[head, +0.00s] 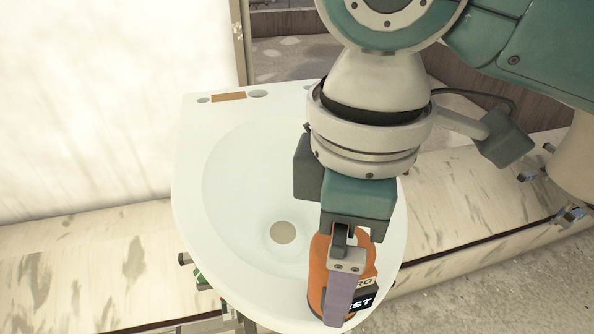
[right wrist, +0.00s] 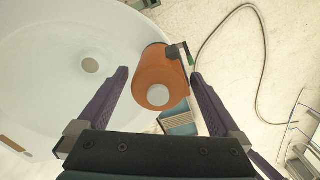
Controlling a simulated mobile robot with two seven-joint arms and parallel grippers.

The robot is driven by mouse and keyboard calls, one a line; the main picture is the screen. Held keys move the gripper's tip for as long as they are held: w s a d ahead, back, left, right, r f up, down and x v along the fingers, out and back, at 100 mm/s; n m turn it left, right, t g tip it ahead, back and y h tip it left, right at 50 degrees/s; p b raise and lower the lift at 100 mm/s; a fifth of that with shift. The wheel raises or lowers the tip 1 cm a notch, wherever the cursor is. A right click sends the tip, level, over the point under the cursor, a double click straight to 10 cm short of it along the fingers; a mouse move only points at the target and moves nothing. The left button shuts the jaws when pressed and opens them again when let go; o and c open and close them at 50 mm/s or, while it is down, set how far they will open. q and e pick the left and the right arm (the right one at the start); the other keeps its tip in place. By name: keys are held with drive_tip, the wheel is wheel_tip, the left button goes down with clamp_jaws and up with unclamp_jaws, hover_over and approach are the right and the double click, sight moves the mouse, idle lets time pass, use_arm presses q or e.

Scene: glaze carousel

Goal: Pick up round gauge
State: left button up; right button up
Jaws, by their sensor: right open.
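The round gauge is an orange cylinder (head: 317,272) at the front right of the white basin, with a dark lettered display on its right side. My right gripper (head: 342,312) reaches down over it, and a purple finger covers part of its front. In the right wrist view the gauge (right wrist: 160,72) shows a pale round end and lies between the two open purple fingers (right wrist: 160,76). A gap shows on its left; the right finger is close to it. Whether the fingers reach down around its body is hard to tell. My left gripper is not in view.
The white basin (head: 235,170) has a drain (head: 283,232) and small holes at its back edge. A pale wall (head: 110,100) stands on the left. In the right wrist view a thin hose (right wrist: 195,45) loops at the right, and a blue-and-pale block (right wrist: 180,123) lies below the gauge.

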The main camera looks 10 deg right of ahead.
wheel_tip(320, 180, down, 5)
drive_tip(key=shift+r, duration=0.2)
drive_tip(key=shift+c, duration=0.4)
drive_tip(key=shift+w, duration=0.1)
drive_tip(key=c, duration=1.3)
wheel_tip(320, 180, up, 19)
drive_tip(key=p, duration=0.3)
drive_tip(key=f+p, duration=0.2)
drive_tip(key=p, duration=0.1)
drive_tip(key=a+f+p, duration=0.1)
drive_tip(key=shift+w+f, duration=0.3)
drive_tip(key=shift+w, duration=0.1)
drive_tip(key=f+p, duration=0.1)
drive_tip(key=f, duration=0.1)
drive_tip(key=f+p, duration=0.1)
drive_tip(key=f, duration=0.2)
drive_tip(key=s+d+f, duration=0.1)
drive_tip(key=f, duration=0.1)
drive_tip(key=shift+f+p, duration=0.25)
drive_tip(key=shift+p, duration=0.15)
wheel_tip(320, 180, down, 7)
drive_tip(key=b, duration=0.8)
drive_tip(key=shift+w+r, duration=0.1)
drive_tip(key=shift+r, duration=0.05)
